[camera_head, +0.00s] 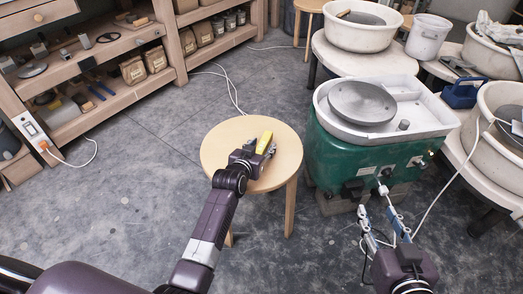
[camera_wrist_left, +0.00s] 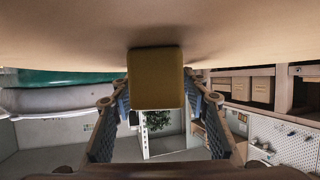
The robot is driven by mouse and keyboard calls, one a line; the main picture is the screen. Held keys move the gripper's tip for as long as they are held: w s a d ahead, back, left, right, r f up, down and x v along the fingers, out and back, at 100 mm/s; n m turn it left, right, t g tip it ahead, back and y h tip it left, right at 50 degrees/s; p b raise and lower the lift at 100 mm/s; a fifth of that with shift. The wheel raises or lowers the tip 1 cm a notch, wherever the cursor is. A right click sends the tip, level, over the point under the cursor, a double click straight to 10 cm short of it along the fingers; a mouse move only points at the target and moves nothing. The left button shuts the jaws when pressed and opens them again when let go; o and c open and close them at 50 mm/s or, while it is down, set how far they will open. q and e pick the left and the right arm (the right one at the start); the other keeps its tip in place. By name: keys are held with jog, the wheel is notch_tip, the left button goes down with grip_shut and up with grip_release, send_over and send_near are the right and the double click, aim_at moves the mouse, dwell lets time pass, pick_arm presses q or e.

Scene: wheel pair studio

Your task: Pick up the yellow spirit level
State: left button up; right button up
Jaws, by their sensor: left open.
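The yellow spirit level (camera_head: 265,142) lies on the round wooden stool (camera_head: 222,139). My left gripper (camera_head: 257,153) is low over the stool at the level's near end and partly hides it. In the left wrist view the level's end (camera_wrist_left: 156,78) shows as a yellow block between the two fingers. The fingers of my left gripper (camera_wrist_left: 158,102) are spread, one on each side, with gaps to the block. My right gripper (camera_head: 378,214) is open, with its fingers apart, in front of the green pottery wheel.
The green pottery wheel (camera_head: 340,151) with its white splash pan stands right of the stool. A white cable (camera_head: 447,190) runs down near my right gripper. Wooden shelves (camera_head: 125,93) stand at the back left. The floor left of the stool is clear.

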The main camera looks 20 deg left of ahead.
pick_arm(q)
grip_shut()
dwell(0.3)
jog(key=shift+r, duration=0.1)
